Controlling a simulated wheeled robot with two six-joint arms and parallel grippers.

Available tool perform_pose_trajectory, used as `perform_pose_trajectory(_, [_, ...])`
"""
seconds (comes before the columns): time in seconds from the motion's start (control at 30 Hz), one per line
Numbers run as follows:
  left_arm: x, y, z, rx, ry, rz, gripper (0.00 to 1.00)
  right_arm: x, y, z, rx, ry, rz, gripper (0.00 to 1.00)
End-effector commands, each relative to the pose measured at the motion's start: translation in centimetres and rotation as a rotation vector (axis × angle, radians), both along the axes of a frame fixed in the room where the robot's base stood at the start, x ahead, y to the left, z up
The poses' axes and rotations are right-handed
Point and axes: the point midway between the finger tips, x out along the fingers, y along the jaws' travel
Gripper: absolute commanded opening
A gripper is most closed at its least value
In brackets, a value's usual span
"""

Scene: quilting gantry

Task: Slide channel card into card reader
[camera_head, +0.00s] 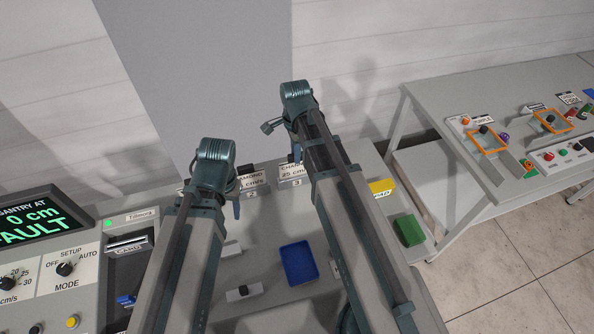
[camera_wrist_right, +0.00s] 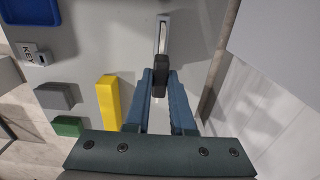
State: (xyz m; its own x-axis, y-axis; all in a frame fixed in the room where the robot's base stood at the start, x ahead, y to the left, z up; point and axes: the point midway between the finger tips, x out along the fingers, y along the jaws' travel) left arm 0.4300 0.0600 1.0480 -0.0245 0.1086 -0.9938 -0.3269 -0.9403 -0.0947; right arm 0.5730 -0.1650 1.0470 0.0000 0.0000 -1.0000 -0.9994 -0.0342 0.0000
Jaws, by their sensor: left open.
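The channel card (camera_head: 291,174) stands at the back of the console, with a label reading "CHAN…", "25 cm/s" and "3". My right gripper (camera_wrist_right: 160,92) has its two blue fingers against both sides of a dark grip tab (camera_wrist_right: 160,72), apparently the channel card's, with no gap visible. In the head view my right arm hides most of these fingers.
A diamond card (camera_head: 250,180) stands left of the channel card. A blue tray (camera_head: 299,263), yellow block (camera_head: 381,187) and green block (camera_head: 408,230) are on the console. The control panel (camera_head: 45,245) shows a fault at the left. A side table (camera_head: 510,110) stands right.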

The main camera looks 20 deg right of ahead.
Motion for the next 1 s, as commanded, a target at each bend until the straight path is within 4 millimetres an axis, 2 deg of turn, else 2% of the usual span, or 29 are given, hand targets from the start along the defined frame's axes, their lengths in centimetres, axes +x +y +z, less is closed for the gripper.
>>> perform_pose_trajectory(0.43, [0.0,0.0,0.2,0.000,0.000,0.000,0.50,0.0,0.0,0.2,0.000,0.000,0.000,0.00])
perform_pose_trajectory(1.0, [0.0,0.0,2.1,-0.001,0.000,0.005,0.50,0.0,0.0,2.1,0.000,0.000,0.000,0.00])
